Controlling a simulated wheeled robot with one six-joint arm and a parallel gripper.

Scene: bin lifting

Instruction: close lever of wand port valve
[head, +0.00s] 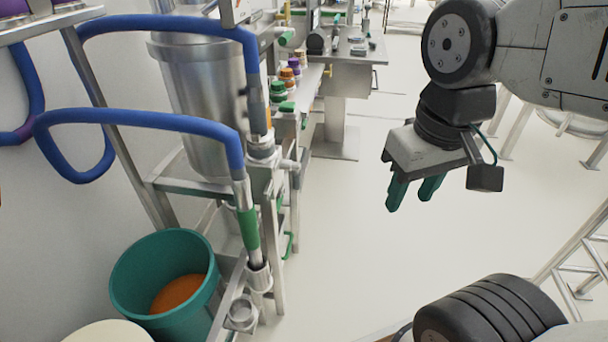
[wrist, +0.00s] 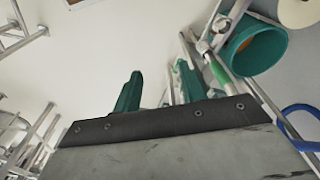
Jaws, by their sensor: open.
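A wand with a blue hose and green grip (head: 248,228) stands tilted in a metal port (head: 259,277) at the lower left of the head view. The wand's green grip (wrist: 218,76) also shows in the wrist view, right of the fingers. A small green handle (head: 289,244) sits just right of the wand on the stand; I cannot tell whether it is the valve lever or how it is set. My gripper (head: 408,200) is open and empty, with green fingers pointing down, well right of the port. Its fingers (wrist: 160,72) also show in the wrist view.
A teal bin (head: 127,275) with orange contents stands left of the wand. A steel vessel (head: 200,95) and metal frame (head: 165,185) stand behind. A bench with coloured jars (head: 285,82) is farther back. The floor (head: 340,220) between stand and gripper is clear.

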